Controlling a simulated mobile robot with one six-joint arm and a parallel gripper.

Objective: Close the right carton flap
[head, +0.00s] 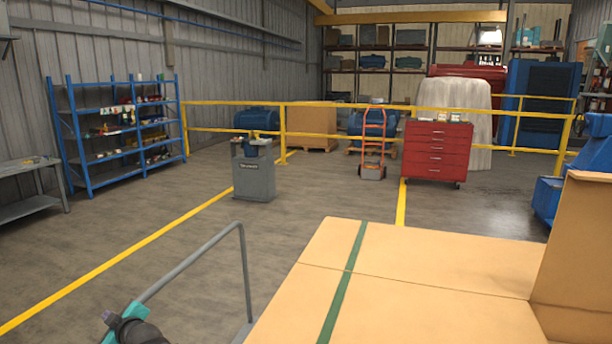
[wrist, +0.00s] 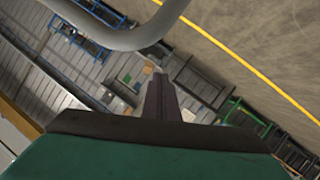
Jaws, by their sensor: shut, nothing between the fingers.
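A large tan carton (head: 430,258) fills the lower right of the head view. A green stripe (head: 346,280) runs along its flat top. The right carton flap (head: 580,242) stands up at the right edge, roughly upright, partly cut off by the frame. My gripper (wrist: 159,78) shows in the wrist view as dark fingers close together, shut and empty, in front of a green body. A teal and dark part of my arm shows at the bottom left of the head view, left of the carton and apart from the flap. No carton flap is clear in the wrist view.
A grey tubular rail (head: 195,262) stands left of the carton; a grey tube (wrist: 120,38) also crosses the wrist view close by. A red tool chest (head: 437,152), hand truck (head: 373,140) and yellow fence (head: 340,121) stand behind. Floor at left is open.

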